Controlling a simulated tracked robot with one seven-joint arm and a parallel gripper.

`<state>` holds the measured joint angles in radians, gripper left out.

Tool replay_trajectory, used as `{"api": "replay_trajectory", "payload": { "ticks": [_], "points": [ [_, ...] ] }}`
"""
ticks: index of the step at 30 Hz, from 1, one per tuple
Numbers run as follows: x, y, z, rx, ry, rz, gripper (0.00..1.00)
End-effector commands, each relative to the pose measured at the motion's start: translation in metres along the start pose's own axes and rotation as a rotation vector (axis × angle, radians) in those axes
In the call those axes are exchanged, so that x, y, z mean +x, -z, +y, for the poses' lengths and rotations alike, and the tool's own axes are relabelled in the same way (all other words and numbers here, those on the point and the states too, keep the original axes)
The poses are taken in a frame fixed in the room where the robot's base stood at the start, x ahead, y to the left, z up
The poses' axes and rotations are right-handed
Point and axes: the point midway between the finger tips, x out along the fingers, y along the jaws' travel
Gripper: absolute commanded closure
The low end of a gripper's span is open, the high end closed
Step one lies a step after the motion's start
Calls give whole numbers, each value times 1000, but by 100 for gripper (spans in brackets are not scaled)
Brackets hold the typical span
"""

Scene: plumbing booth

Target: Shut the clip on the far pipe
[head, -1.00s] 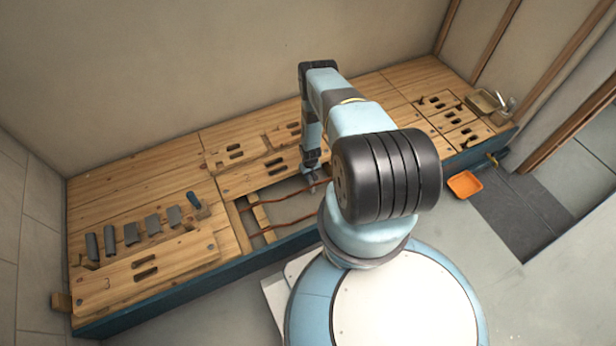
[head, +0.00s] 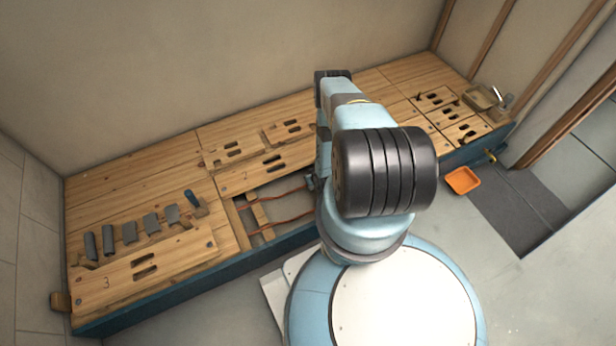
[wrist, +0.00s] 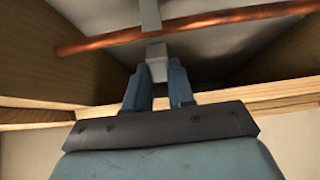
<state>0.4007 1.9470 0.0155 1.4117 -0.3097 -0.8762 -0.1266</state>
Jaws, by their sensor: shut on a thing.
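In the wrist view a copper pipe (wrist: 210,26) crosses the top of the picture. A grey clip strip (wrist: 150,14) shows above the pipe, and a grey piece (wrist: 157,66) shows below it. My gripper (wrist: 157,78) is shut on this lower grey piece, with one blue finger on each side. I cannot tell whether the clip is closed around the pipe. In the head view the far pipe (head: 284,192) and the near pipe (head: 275,225) run through the open bay in the bench. My arm hides their right ends and most of the gripper.
The wooden bench (head: 130,190) runs along the wall, with slotted boards around the bay. An orange tray (head: 462,181) lies on the floor at right. Wooden bay sides flank the gripper.

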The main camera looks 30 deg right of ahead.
Motion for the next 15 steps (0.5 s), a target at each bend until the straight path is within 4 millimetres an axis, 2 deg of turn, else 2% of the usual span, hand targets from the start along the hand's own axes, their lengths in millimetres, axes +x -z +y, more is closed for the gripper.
{"api": "replay_trajectory", "payload": {
  "ticks": [5, 15],
  "points": [
    [-2, -7, -2, 1, 3, 82, 100],
    [-3, -10, -2, 0, 4, 154, 100]
  ]
}}
